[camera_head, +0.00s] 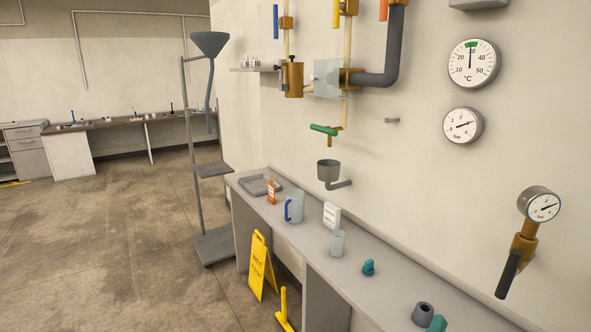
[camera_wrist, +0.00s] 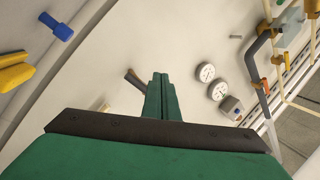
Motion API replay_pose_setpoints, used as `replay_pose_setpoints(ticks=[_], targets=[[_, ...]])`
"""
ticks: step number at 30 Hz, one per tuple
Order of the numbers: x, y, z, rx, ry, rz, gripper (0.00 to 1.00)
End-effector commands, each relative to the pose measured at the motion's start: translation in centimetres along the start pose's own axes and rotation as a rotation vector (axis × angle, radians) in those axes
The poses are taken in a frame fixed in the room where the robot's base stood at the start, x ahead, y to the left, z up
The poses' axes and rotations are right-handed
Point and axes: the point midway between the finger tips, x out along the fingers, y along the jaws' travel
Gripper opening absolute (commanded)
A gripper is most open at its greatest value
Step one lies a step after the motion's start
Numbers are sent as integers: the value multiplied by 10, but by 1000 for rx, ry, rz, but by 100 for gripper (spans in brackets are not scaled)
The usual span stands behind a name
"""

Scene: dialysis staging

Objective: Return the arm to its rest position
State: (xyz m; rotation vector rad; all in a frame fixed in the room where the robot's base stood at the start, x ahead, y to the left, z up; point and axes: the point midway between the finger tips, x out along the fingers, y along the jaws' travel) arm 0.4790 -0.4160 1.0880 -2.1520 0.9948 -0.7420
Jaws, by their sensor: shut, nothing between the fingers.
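My gripper (camera_wrist: 162,82) shows in the wrist view, its two green fingers closed together with nothing between them. The fingers point toward the pale wall and stand clear in front of it. The dark bar and green body behind the fingers fill the lower part of that view. The wrist view is strongly tilted.
A grey counter (camera_head: 390,278) runs along the wall, holding a tray (camera_head: 253,188), a blue-handled jug (camera_head: 294,207), and small items. Pipes, gauges (camera_head: 473,63) and a dark-handled valve (camera_head: 510,272) project from the wall. A yellow wet-floor sign (camera_head: 259,265) stands by the counter. Floor at left is open.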

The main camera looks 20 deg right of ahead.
Motion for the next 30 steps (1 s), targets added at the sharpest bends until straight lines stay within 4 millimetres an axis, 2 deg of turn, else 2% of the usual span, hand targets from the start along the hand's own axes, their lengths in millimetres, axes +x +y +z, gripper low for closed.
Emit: replay_pose_setpoints(ticks=[3,8,15,22,30], targets=[[-29,-1,30,-139,-89,-80,0],[-74,1,68,-300,-200,-190,0],[-157,14,116,-497,-360,-347,0],[-247,32,143,-630,-501,-486,0],[-356,53,147,-726,-643,-619,0]])
